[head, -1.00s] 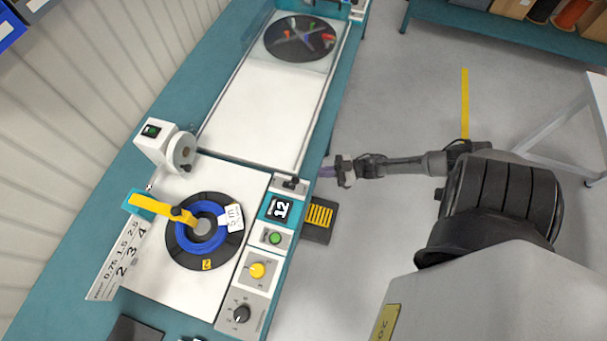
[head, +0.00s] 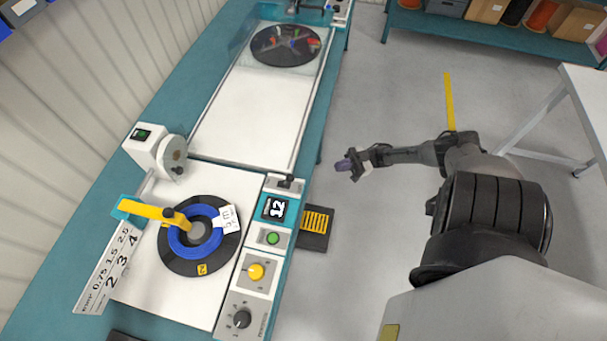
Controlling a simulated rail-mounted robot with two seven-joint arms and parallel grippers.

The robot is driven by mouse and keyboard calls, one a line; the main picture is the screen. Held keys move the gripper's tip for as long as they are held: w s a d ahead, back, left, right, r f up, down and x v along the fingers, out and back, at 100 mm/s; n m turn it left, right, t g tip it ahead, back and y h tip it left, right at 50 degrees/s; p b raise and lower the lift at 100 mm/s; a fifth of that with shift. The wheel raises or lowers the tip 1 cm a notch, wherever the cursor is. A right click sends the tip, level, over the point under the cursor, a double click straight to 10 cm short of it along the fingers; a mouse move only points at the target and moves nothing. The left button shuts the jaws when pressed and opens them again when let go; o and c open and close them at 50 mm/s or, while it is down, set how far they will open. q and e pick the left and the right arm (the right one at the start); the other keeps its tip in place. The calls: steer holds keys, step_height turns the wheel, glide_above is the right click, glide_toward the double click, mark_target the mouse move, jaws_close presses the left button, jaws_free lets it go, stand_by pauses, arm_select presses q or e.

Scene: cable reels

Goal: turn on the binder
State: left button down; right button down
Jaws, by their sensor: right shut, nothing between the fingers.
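A white machine (head: 148,151) that looks like the binder stands on the left side of the bench. It has a small dark panel with a green switch (head: 141,134) on top and a grey round roll (head: 173,154) on its right side. Whether the switch is on cannot be told. My right gripper (head: 344,166) is shut and empty, over the floor to the right of the bench edge, well apart from the machine. My left gripper is not in view.
A blue cable coil (head: 221,222) sits on a black reel under a yellow arm (head: 150,209). A control panel has a green button (head: 272,238), a yellow knob (head: 256,271) and a black knob (head: 242,319). A black-and-yellow pedal-like item (head: 316,224) lies beside the bench.

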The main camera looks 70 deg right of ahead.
steer(key=p, duration=0.3)
glide_toward(290, 178)
steer(key=w+a, duration=0.2)
steer(key=w, duration=0.1)
steer(key=shift+w+a+f, duration=0.15)
steer(key=shift+w+a, duration=0.05)
steer(key=shift+x, duration=0.9)
